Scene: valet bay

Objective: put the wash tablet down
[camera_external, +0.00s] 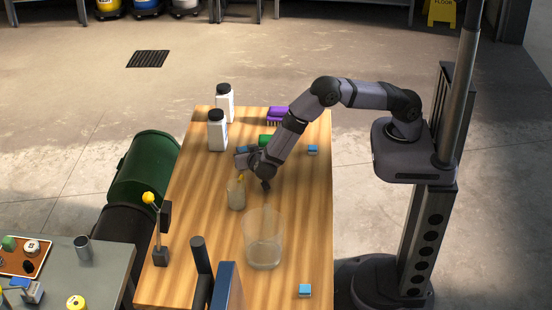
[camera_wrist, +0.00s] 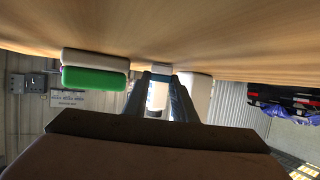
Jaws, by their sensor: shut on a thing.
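My gripper (camera_external: 243,157) is low over the wooden table (camera_external: 190,235), its fingers pointing left toward the white bottles. In the wrist view, which is upside down, the fingers (camera_wrist: 161,76) close on a small pale block (camera_wrist: 161,69) near the table surface. Whether the tablet touches the table I cannot tell. Similar blue tablets lie at the table's right side (camera_external: 312,150) and front right (camera_external: 305,290).
A jar (camera_external: 236,196) stands just in front of my gripper, and a clear bucket (camera_external: 264,245) farther forward. Two white bottles (camera_external: 217,134) stand at the back left. A green-and-white sponge (camera_wrist: 95,77) and a purple brush (camera_external: 279,114) lie behind. The right strip is mostly clear.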

